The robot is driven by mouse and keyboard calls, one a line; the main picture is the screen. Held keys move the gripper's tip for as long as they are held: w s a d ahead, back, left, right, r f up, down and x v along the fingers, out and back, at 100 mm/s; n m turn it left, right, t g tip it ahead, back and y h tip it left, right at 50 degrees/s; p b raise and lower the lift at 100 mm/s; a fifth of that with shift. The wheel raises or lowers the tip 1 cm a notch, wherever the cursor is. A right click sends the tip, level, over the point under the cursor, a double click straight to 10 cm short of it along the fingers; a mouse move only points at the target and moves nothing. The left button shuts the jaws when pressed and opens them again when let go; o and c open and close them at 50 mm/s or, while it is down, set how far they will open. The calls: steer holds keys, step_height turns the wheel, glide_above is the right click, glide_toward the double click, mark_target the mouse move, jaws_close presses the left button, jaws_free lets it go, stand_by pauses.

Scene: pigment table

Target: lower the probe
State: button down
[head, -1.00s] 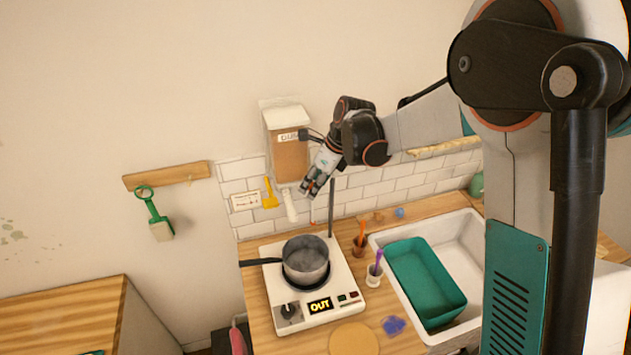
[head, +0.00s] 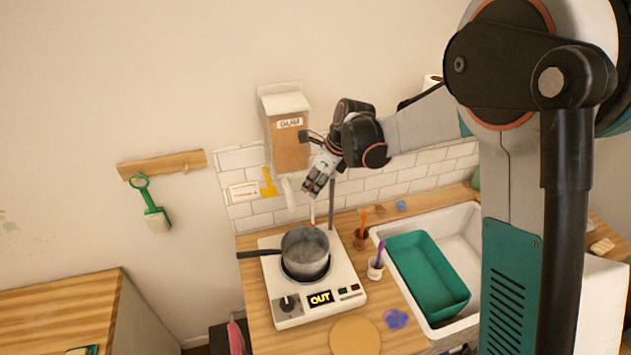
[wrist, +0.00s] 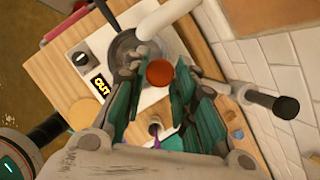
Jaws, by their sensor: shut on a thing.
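A grey pot (head: 305,250) with a dark handle stands on the hotplate. The hotplate display (head: 320,298) reads OUT. The probe's lower end is hard to make out.
A teal tray (head: 425,275) sits in the white sink (head: 468,240) at right. Small cups with an orange tool (head: 363,222) and a purple tool (head: 379,255) stand between hotplate and sink. A cardboard dispenser (head: 288,150) hangs on the wall behind.

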step_height(320, 180, down, 13)
steer(key=b, duration=0.9)
steer(key=shift+r, duration=0.2)
steer(key=shift+s, duration=0.1)
steer(key=c, duration=1.3)
jaws_free()
steer(key=shift+f, duration=0.1)
steer(key=v, duration=1.2)
